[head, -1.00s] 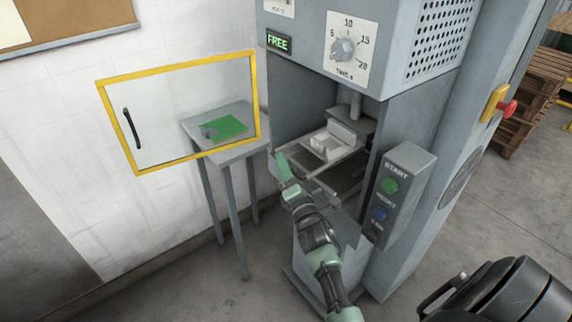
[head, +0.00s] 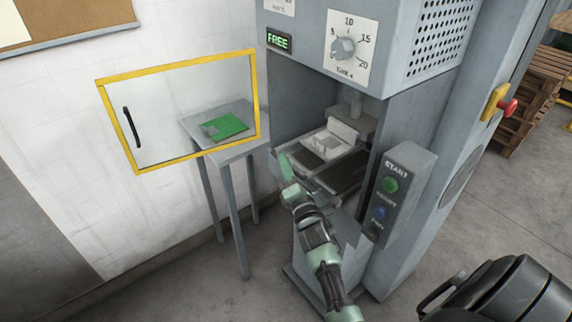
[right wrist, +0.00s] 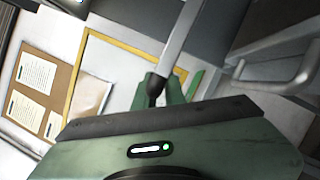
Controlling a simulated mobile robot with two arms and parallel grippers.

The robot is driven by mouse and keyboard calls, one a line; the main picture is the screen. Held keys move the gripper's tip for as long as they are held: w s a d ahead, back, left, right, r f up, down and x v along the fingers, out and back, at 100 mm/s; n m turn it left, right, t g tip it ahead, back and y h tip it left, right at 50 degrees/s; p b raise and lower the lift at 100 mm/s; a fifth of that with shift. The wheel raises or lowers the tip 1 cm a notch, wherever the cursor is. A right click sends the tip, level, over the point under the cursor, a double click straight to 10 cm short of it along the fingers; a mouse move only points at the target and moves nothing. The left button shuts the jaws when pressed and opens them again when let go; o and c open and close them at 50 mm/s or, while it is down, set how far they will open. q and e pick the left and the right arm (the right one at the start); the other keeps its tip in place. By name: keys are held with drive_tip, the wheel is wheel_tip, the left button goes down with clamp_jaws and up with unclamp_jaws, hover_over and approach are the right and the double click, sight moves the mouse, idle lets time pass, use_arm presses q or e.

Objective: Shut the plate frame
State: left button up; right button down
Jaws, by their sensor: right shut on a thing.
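The plate frame (head: 318,166) is a light metal frame with dark panels inside the opening of the grey press. A pale block (head: 334,136) sits at its back, below the press ram (head: 355,105). My right gripper (head: 284,162) is at the frame's front left edge. In the right wrist view my right gripper (right wrist: 160,92) is shut on the dark end of a light metal bar (right wrist: 181,42), which looks like part of the plate frame. The fingers hide the grip itself in the head view. My left gripper is not in view.
A yellow-edged clear door (head: 180,110) stands open at the left. Behind it a grey stand (head: 235,152) bears a green piece (head: 226,127). The START button box (head: 398,190) stands right of the opening. A red button (head: 508,107) is on the press's side.

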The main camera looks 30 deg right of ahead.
idle(0.8)
drive_tip(key=d+b, duration=0.1)
drive_tip(key=d, duration=0.3)
drive_tip(key=shift+w+d+f, duration=0.1)
drive_tip(key=shift+w+d, duration=0.05)
drive_tip(key=shift+d, duration=0.05)
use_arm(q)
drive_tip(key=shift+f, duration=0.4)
use_arm(e)
drive_tip(key=c, duration=1.5)
unclamp_jaws()
